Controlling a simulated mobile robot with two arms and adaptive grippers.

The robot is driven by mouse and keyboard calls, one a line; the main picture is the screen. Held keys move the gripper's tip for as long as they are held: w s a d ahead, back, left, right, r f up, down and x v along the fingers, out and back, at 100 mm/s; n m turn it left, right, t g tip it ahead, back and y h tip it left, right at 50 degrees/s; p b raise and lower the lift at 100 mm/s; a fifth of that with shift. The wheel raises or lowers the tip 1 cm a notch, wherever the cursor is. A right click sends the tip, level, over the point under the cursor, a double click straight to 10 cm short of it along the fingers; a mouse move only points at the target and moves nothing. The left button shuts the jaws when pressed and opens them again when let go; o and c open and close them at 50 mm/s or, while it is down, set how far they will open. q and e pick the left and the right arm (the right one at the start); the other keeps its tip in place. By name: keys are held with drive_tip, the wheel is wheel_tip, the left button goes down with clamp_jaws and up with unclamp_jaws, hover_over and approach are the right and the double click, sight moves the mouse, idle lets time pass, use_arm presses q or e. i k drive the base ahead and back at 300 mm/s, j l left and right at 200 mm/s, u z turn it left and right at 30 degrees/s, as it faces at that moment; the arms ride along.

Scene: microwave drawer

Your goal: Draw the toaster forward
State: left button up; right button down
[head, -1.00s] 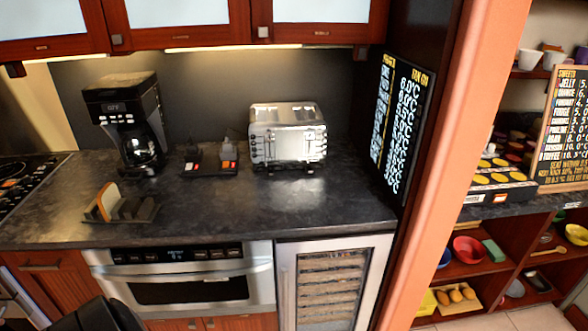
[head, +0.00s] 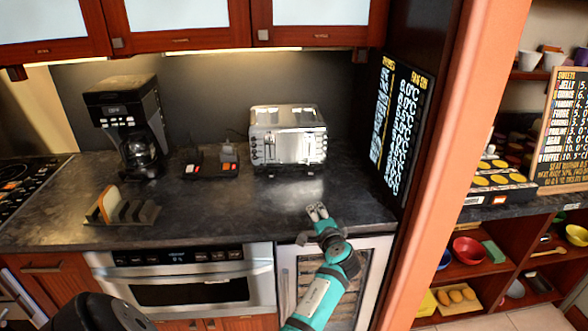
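The silver toaster (head: 288,140) stands upright on the dark countertop, near the back wall and right of centre. Nothing is held, and the gripper is clear of the toaster.
A coffee maker (head: 128,120), a small dark device (head: 209,162) and a rack with bread (head: 120,209) stand left of the toaster. A menu board (head: 402,125) leans at the right. The counter (head: 235,205) directly before the toaster is clear.

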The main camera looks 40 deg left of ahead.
sight(289, 125)
drive_tip(key=i+j, duration=0.15)
drive_tip(key=j, duration=0.25)
drive_tip(key=i+j, duration=0.15)
drive_tip(key=j, duration=0.2)
drive_tip(key=i+j, duration=0.15)
drive_tip(key=j, duration=0.25)
drive_tip(key=i+j, duration=0.15)
drive_tip(key=j, duration=0.25)
